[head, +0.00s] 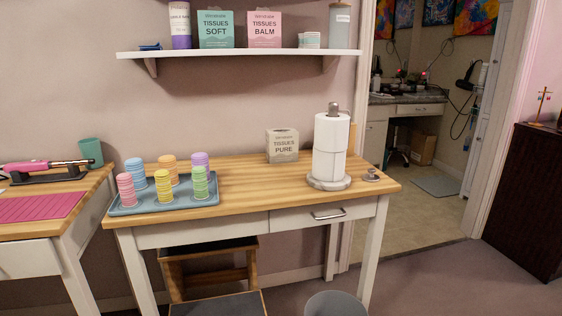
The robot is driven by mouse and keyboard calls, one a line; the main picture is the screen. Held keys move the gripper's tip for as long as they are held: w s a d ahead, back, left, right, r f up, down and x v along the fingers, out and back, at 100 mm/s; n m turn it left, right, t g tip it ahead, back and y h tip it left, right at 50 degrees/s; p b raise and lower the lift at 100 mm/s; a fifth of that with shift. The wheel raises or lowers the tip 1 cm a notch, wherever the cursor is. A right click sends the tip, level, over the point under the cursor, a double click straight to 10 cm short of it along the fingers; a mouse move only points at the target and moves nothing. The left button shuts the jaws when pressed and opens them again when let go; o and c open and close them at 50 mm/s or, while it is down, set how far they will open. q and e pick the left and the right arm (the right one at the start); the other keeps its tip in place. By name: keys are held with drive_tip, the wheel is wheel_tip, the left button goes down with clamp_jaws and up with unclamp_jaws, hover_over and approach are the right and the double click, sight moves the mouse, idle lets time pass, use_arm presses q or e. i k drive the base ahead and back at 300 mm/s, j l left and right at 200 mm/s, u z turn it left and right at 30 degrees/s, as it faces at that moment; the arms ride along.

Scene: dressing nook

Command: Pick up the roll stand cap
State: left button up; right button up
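A paper roll (330,148) stands upright on a roll stand with a round grey base (328,183), at the right part of the wooden table. The stand's grey post (333,108) sticks out above the roll. A small round grey piece with a knob, which looks like the roll stand cap (371,176), lies on the tabletop to the right of the base, near the table's right edge. Neither of my grippers is in view.
The wooden table (245,180) is clear in the middle. A blue tray (150,208) with several coloured stacks sits on its left, and a tissue box (282,145) at the back. A shelf (240,53) hangs above. A grey bin (335,304) and step stool (217,302) stand in front.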

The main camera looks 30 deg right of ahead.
sight(371, 177)
drive_tip(key=z, duration=1.15)
